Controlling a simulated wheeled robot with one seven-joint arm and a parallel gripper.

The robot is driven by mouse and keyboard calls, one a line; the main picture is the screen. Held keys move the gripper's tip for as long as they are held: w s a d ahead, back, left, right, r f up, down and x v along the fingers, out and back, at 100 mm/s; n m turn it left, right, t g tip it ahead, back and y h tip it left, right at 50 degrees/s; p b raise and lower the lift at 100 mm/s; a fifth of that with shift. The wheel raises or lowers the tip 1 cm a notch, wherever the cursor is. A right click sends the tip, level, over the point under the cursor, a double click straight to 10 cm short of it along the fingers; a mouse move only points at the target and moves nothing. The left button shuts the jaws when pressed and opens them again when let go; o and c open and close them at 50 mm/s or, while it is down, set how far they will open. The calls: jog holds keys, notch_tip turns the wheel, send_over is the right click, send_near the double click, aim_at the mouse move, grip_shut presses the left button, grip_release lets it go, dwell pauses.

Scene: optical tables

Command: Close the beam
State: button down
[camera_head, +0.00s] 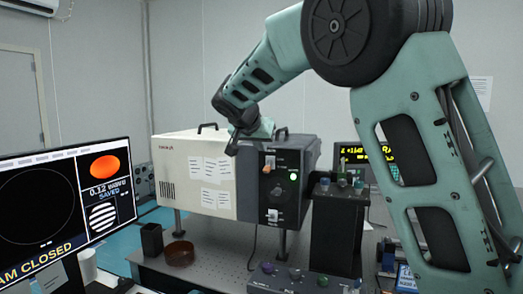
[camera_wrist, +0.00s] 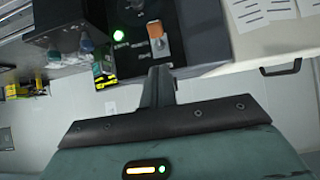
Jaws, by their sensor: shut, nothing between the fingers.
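The laser housing (camera_head: 190,180) is a cream and grey box on legs. Its dark front panel (camera_head: 283,200) carries an orange switch (camera_head: 269,164), a lit green lamp (camera_head: 294,177) and a lower control with a pale plate (camera_head: 272,215). In the wrist view the orange switch (camera_wrist: 155,30) and green lamp (camera_wrist: 118,35) show upside down. My gripper (camera_head: 232,150) is shut and empty, in front of the housing and left of the orange switch. In the wrist view my gripper (camera_wrist: 160,75) points at the panel, apart from the switch. The monitor (camera_head: 60,200) reads "AM CLOSED", its start cut off.
A black post-like box (camera_head: 335,230) with coloured knobs on top stands right of the panel. A low knob box (camera_head: 300,280) sits in front. A brown round dish (camera_head: 179,254) and a black cup (camera_head: 152,240) stand on the table at left. A yellow-text display (camera_head: 365,153) is behind.

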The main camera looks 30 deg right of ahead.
jog(key=s+a+r+b, duration=0.2)
jog(key=s+a, duration=0.2)
jog(key=a, duration=0.2)
jog(key=shift+s, duration=0.35)
jog(key=shift+a, duration=0.1)
jog(key=s+a+f+n+g+y, duration=0.3)
jog(key=s+a+f+n+y, duration=0.55)
jog(key=s+a+f, duration=0.75)
jog(key=s+a+f+n+g, duration=0.1)
jog(key=s+f+n, duration=0.2)
jog(key=s, duration=0.3)
jog(key=s+a+f+n+g, duration=0.1)
jog(key=s+f+n, duration=0.2)
jog(key=s, duration=0.4)
jog(key=s+a+f+n+g+p, duration=0.1)
jog(key=s+f+n, duration=0.2)
jog(key=s, duration=0.3)
jog(key=shift+s+a+f, duration=0.15)
jog(key=shift+a+f, duration=0.2)
jog(key=shift+f, duration=0.2)
jog(key=shift+n, duration=0.25)
